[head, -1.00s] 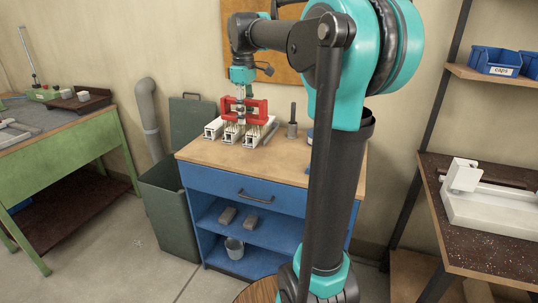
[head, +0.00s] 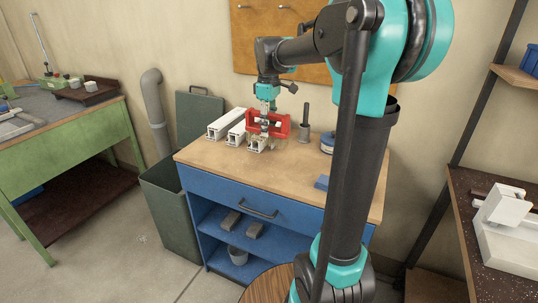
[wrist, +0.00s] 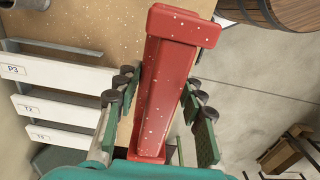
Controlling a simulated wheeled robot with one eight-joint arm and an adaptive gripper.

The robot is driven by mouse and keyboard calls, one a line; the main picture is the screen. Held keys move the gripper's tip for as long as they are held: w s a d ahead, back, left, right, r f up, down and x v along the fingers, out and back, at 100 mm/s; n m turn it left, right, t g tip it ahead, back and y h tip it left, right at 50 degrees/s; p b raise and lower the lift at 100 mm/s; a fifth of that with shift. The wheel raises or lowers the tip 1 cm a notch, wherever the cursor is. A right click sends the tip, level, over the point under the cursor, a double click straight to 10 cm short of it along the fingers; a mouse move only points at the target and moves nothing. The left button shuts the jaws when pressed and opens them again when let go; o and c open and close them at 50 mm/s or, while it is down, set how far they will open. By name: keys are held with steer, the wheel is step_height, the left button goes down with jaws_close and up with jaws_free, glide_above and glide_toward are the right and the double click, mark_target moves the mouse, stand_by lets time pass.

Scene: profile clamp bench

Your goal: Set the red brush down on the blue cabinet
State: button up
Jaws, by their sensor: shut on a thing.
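My gripper (wrist: 155,115) is shut on the red brush (wrist: 160,95), a speckled red bar with a wider end piece in the wrist view. In the head view the red brush (head: 281,128) hangs below my gripper (head: 266,122), over the back part of the wooden top of the blue cabinet (head: 220,163). It is close to the white profiles, near the rightmost one. I cannot tell whether the brush touches anything below. The brush's bristles cannot be made out.
Several white profiles (head: 225,122) lie on the cabinet's top, with labels in the wrist view (wrist: 50,110). A grey cylinder with a rod (head: 304,127), a blue-and-white round item (head: 328,142) and a blue block (head: 322,183) stand right. The front left top is clear.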

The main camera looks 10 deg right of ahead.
step_height(320, 180, down, 11)
steer(key=shift+f, duration=0.1)
stand_by(0.3)
steer(key=o, duration=1.2)
steer(key=shift+f, duration=0.1)
steer(key=shift+c, duration=0.2)
step_height(320, 180, up, 12)
steer(key=shift+r, duration=0.15)
